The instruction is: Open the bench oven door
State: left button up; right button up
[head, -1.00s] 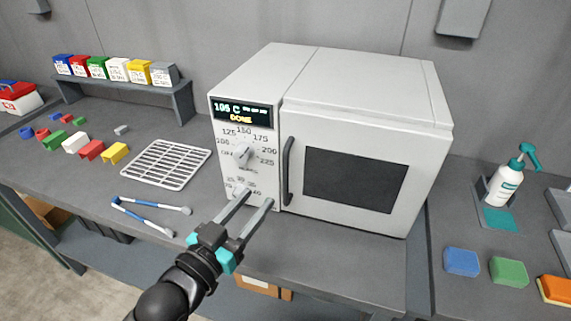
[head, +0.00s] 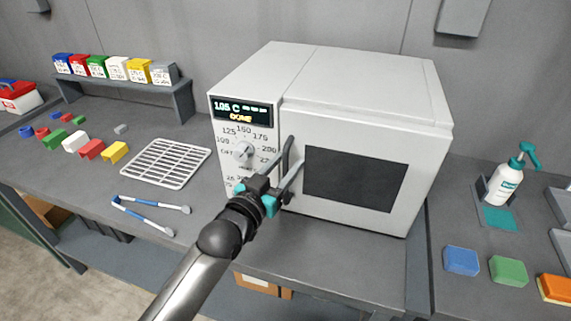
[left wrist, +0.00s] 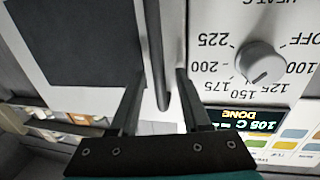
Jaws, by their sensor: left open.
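The bench oven (head: 345,95) is a white box on the grey bench. Its door (head: 420,170), with a dark window (head: 353,180), is shut. The dark upright door handle (head: 289,147) is at the door's left edge, partly hidden by my left gripper (head: 291,166). In the left wrist view the handle (left wrist: 154,45) shows between the two open fingers of this gripper (left wrist: 160,75), one finger on each side. I see no clear contact. My right gripper is not in view.
The control panel, with a temperature knob (head: 243,150) and a lit display (head: 242,110) reading DONE, is left of the handle. A wire rack (head: 166,163) and blue-handled tongs (head: 150,216) lie to the left. A spray bottle (head: 505,183) and sponges are at the right.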

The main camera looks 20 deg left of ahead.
pick_arm(q)
jog(key=shift+w, duration=0.1)
grip_shut()
dwell(0.4)
dwell(1.1)
